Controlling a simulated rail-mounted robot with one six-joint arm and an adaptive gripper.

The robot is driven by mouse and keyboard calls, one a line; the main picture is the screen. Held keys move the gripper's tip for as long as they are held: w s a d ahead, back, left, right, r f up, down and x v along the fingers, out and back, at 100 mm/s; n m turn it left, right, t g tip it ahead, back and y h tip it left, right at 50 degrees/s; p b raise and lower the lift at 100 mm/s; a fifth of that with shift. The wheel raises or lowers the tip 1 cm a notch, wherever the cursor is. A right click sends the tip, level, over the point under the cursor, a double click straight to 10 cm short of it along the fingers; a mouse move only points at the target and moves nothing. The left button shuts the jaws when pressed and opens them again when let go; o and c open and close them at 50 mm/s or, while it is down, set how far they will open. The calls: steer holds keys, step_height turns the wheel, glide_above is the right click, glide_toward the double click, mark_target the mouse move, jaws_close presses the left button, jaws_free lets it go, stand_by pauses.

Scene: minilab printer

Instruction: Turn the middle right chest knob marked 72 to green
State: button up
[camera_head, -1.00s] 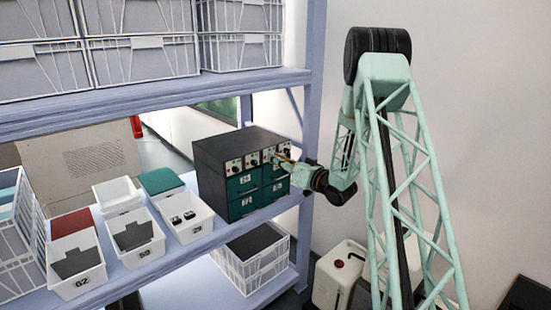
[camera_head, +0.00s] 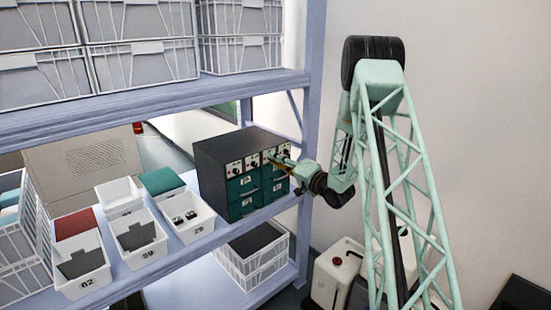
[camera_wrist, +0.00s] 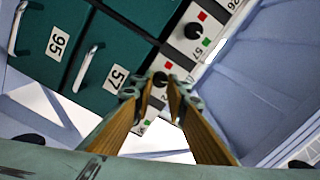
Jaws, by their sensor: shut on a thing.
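The dark chest (camera_head: 217,172) stands on the shelf, with a row of small black knobs on light panels above its green drawers. My gripper (camera_head: 272,157) reaches in from the right to the right part of this row. In the wrist view, my gripper (camera_wrist: 158,86) is shut on a black knob (camera_wrist: 160,78), one fingertip on each side. A red mark (camera_wrist: 169,66) lies beyond this knob and a green mark (camera_wrist: 147,122) on the near side. Its label is mostly covered by the fingers; a "2" seems to show. I cannot tell where the knob points.
A neighbouring knob (camera_wrist: 193,31) with its own red mark is clear of the fingers. Drawer handles (camera_wrist: 88,67) stick out from the green fronts. White bins (camera_head: 188,217) stand left of the chest, and a shelf post (camera_head: 309,130) rises close to my arm.

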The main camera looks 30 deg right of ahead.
steer(key=m+p, duration=0.2)
steer(key=m, duration=0.3)
steer(key=shift+f, duration=0.1)
stand_by(0.4)
steer(key=o, duration=0.8)
steer(key=shift+o, duration=0.2)
steer(key=shift+s, duration=0.1)
steer(key=v, duration=1.1)
steer(key=shift+s, duration=0.4)
steer(key=shift+d, duration=0.1)
steer(key=shift+w, duration=0.1)
